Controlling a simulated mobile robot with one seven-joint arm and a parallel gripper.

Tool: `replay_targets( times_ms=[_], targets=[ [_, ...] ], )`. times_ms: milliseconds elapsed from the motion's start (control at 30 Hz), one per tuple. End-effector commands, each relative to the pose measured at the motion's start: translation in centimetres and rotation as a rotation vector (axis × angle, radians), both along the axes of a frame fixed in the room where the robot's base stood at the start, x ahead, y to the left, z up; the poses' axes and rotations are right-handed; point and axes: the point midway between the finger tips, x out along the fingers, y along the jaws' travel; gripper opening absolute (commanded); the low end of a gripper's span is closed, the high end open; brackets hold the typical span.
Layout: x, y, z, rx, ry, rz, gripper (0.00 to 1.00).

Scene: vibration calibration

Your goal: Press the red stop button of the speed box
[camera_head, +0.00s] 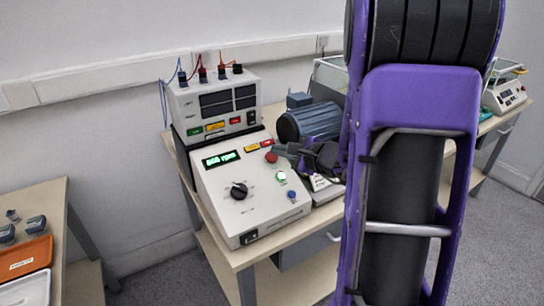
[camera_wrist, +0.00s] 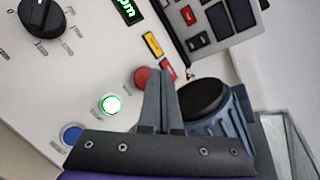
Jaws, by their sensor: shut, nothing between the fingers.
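The speed box (camera_head: 222,199) is a white sloped console on the table with a green lit display (camera_head: 221,159). The display seems to read 860 rpm, though the digits are small. Its red stop button (camera_head: 271,157) is at the upper right of the panel, and it also shows in the wrist view (camera_wrist: 143,76). My gripper (camera_head: 283,150) is shut and empty. In the wrist view its fingertips (camera_wrist: 157,74) are right beside the red button and cover part of it. I cannot tell whether they touch it.
The panel also has a black knob (camera_head: 239,190), a lit green button (camera_head: 281,177) and a blue button (camera_head: 292,195). A white instrument with cables (camera_head: 213,104) stands behind. A blue-grey motor (camera_head: 310,121) is close to my gripper's right. An orange tray (camera_head: 26,257) lies on the left table.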

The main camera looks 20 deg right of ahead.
Motion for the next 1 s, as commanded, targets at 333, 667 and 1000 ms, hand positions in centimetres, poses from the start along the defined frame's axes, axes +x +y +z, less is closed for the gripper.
replay_targets(
  times_ms=[333, 667, 1000],
  targets=[
    [0.0, 0.0, 0.0, 0.0, 0.0, 0.0, 0.0],
    [0.1, 0.03, -0.23, 0.0, 0.001, 0.001, 0.0],
    [0.36, 0.07, -0.78, 0.0, 0.0, 0.0, 0.0]
  ],
)
